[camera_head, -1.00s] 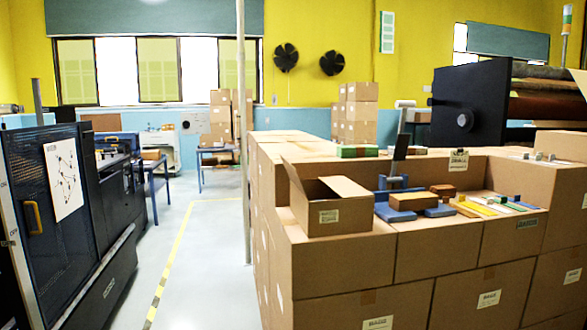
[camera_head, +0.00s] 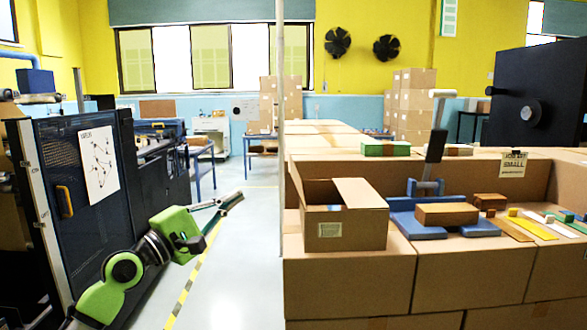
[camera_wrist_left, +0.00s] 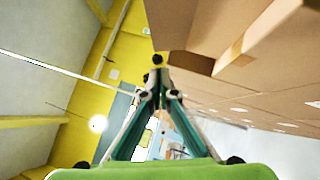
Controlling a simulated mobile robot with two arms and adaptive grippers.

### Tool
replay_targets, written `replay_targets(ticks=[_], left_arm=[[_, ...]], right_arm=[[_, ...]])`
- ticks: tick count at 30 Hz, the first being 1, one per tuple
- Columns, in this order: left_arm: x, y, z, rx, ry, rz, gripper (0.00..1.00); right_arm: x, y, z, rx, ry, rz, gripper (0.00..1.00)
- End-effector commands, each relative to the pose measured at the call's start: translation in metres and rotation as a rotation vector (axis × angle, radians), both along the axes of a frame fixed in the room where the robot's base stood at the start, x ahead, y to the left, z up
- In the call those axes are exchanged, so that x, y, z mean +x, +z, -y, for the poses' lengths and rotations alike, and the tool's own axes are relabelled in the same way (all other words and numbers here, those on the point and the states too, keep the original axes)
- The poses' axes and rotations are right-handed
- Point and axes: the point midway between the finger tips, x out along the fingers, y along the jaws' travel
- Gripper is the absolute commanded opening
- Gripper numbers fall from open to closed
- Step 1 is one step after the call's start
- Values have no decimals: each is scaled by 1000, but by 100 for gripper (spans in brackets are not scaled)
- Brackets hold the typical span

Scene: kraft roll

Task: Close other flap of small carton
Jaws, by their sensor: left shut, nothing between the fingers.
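The small carton (camera_head: 345,230) sits on the near left corner of the stacked brown boxes, with a pale label on its front. One flap (camera_head: 295,185) stands up at its left side. Another flap (camera_head: 361,193) slants at the right of the top, and part of the opening shows between them. My left gripper (camera_head: 238,197) is over the aisle, left of the carton and apart from it. Its fingers are together and empty; they also show shut in the left wrist view (camera_wrist_left: 157,75). My right gripper is not in view.
A blue tool with a dark upright handle (camera_head: 436,146) stands right of the carton, beside a brown block (camera_head: 447,214). Coloured strips lie farther right. A pale pole (camera_head: 281,120) rises behind the carton's left. The dark machine (camera_head: 75,220) borders the aisle on the left.

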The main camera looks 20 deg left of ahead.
Motion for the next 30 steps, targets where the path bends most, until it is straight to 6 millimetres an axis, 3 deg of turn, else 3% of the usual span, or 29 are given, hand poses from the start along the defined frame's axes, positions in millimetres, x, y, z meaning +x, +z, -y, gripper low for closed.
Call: replay_targets(ticks=[4,8,19,24,30], left_arm=[[1,14,6,-19,-18,7,0],[17,21,14,-18,-18,8,0],[84,40,48,-18,-16,6,0],[89,49,69,-14,-17,5,0],[92,50,80,-15,-15,6,0]], right_arm=[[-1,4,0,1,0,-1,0],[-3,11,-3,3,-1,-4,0],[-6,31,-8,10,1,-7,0],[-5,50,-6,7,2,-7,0],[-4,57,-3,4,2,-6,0]])
